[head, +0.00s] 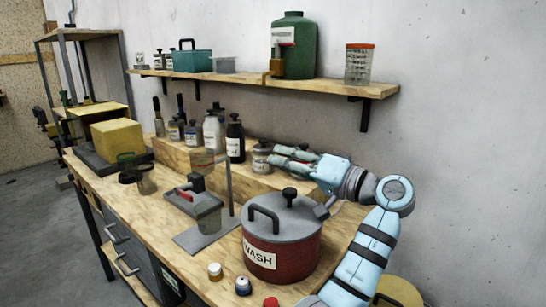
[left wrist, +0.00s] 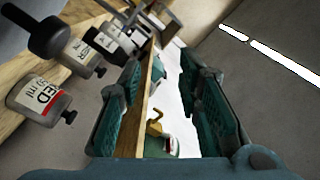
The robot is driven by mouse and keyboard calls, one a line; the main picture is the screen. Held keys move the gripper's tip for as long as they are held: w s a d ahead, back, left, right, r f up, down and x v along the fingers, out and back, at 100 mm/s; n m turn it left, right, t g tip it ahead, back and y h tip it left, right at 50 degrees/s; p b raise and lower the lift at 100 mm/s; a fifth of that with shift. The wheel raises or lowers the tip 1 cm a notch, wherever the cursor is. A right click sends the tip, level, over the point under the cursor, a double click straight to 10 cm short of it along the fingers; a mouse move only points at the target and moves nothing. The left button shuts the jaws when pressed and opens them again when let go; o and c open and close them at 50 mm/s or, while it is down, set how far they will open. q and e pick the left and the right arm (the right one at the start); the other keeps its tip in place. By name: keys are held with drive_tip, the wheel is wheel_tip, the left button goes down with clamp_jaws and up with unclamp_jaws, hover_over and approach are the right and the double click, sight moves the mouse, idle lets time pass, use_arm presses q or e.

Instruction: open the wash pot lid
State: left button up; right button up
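The wash pot (head: 306,257) is a dark red pot with a white WASH label, on the bench at the front right. Its grey lid (head: 287,228) sits on top and is closed. The lid has a black arched handle (head: 264,211) at its left and a black knob (head: 289,194) towards the back. My left gripper (head: 279,157) is behind and above the pot, apart from the lid, pointing left by the bottles. In the left wrist view its fingers (left wrist: 163,75) are spread with nothing held between them. My right gripper is not in view.
Several bottles (head: 213,132) stand on a raised wooden step behind the pot. A stand with a beaker (head: 208,213) is left of the pot. Small capped jars (head: 243,286) sit in front. A wall shelf (head: 330,86) holding a green jug (head: 293,42) is above.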

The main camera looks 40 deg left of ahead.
use_arm(q)
drive_tip(key=a, duration=0.4)
drive_tip(key=shift+a, duration=0.25)
clamp_jaws()
unclamp_jaws()
drive_tip(key=shift+d, duration=0.1)
drive_tip(key=d, duration=1.2)
drive_tip(key=shift+w, duration=0.1)
